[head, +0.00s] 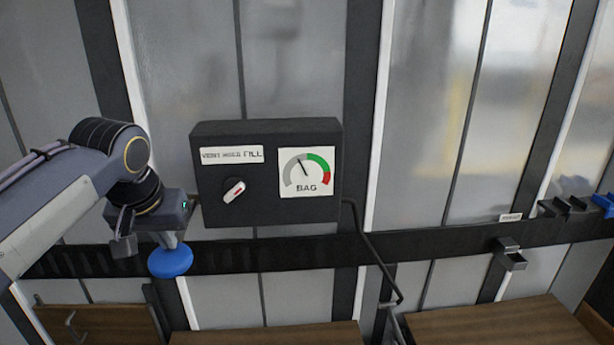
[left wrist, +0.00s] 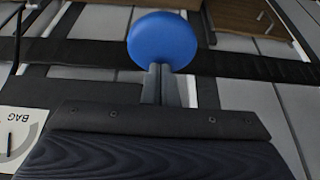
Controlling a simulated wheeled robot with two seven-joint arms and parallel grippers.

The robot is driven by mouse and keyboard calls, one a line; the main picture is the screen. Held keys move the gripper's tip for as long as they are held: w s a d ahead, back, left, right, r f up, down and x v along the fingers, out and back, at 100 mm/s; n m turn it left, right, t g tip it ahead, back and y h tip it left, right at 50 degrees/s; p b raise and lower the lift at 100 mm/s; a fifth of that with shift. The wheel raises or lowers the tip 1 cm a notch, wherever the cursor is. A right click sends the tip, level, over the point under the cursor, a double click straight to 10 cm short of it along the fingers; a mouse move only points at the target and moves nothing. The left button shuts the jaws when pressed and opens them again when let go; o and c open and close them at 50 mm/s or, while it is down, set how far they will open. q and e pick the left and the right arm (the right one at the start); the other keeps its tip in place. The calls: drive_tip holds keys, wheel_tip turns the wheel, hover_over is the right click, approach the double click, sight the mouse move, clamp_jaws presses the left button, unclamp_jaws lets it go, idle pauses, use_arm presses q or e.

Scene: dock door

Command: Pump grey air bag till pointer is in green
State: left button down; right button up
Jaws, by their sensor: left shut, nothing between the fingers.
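A dark control box (head: 265,128) on the wall carries a round-scale gauge (head: 307,172) marked BAG. Its pointer leans up and left in the grey part of the arc, short of the green. A selector knob (head: 234,191) under a label ending in FILL (head: 232,154) slants to the upper right. A blue round pad (head: 170,263) is below and left of the box; it also shows in the left wrist view (left wrist: 162,41). My left gripper (head: 173,241) is shut and empty, its fingertips at the pad (left wrist: 160,69). I cannot tell if they touch. No grey air bag is identifiable.
A black rail (head: 440,241) runs across the wall below the box. A black hose (head: 375,255) drops from the box's right side. Small brackets (head: 510,256) and a blue item (head: 604,204) are at the right. Wooden surfaces (head: 490,325) lie along the bottom.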

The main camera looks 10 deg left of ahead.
use_arm(q)
drive_tip(key=shift+r+p, duration=2.25)
drive_tip(key=shift+r, duration=0.1)
wheel_tip(320, 180, up, 2)
drive_tip(key=shift+r+p, duration=0.15)
drive_tip(key=shift+p, duration=0.65)
